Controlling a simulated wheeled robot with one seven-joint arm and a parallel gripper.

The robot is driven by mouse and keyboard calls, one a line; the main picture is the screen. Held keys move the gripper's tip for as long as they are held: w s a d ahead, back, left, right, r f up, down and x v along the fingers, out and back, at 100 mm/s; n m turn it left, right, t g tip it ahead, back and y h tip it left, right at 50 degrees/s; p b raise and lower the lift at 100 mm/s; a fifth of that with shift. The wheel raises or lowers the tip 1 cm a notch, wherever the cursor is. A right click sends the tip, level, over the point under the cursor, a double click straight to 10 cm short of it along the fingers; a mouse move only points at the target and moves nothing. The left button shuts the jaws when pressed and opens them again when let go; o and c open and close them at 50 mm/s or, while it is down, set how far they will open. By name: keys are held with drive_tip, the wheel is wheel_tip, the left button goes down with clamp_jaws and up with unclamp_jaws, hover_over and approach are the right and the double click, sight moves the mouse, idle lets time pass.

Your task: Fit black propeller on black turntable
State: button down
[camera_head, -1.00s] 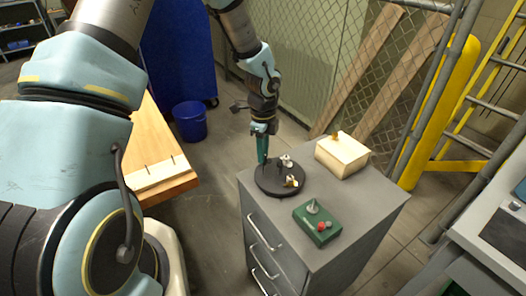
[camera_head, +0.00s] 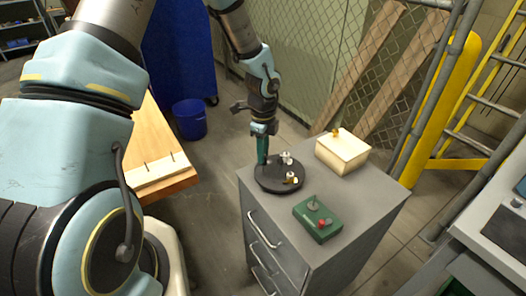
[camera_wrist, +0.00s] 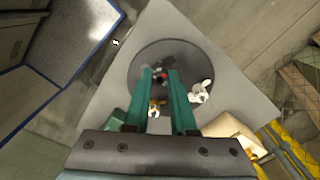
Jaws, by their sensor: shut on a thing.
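The black turntable (camera_head: 272,187) is a round disc on top of the grey cabinet; it also shows in the wrist view (camera_wrist: 190,54). A white propeller-like part (camera_head: 286,157) and a brass-and-white part (camera_head: 291,178) sit on it, also seen in the wrist view as the white part (camera_wrist: 201,92) and the brass part (camera_wrist: 155,108). My gripper (camera_head: 262,162) points down at the disc's far-left side, its tips at or just above the surface.
A cream box (camera_head: 342,154) with a brass knob stands at the cabinet's back right. A green control box (camera_head: 319,220) with a lever and red button is at the front. A wire fence and yellow post (camera_head: 440,110) stand behind. A wooden table (camera_head: 165,175) is left.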

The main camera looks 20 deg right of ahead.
drive_tip(key=shift+f+b, duration=0.3)
drive_tip(key=shift+f, duration=0.15)
drive_tip(key=shift+f, duration=0.25)
drive_tip(key=shift+f, duration=0.2)
idle(0.5)
drive_tip(key=shift+f+b, duration=0.35)
drive_tip(key=shift+b, duration=0.1)
drive_tip(key=shift+f, duration=0.45)
idle(0.4)
drive_tip(key=c, duration=0.7)
unclamp_jaws()
drive_tip(key=shift+o, duration=0.2)
drive_tip(key=shift+r, duration=0.15)
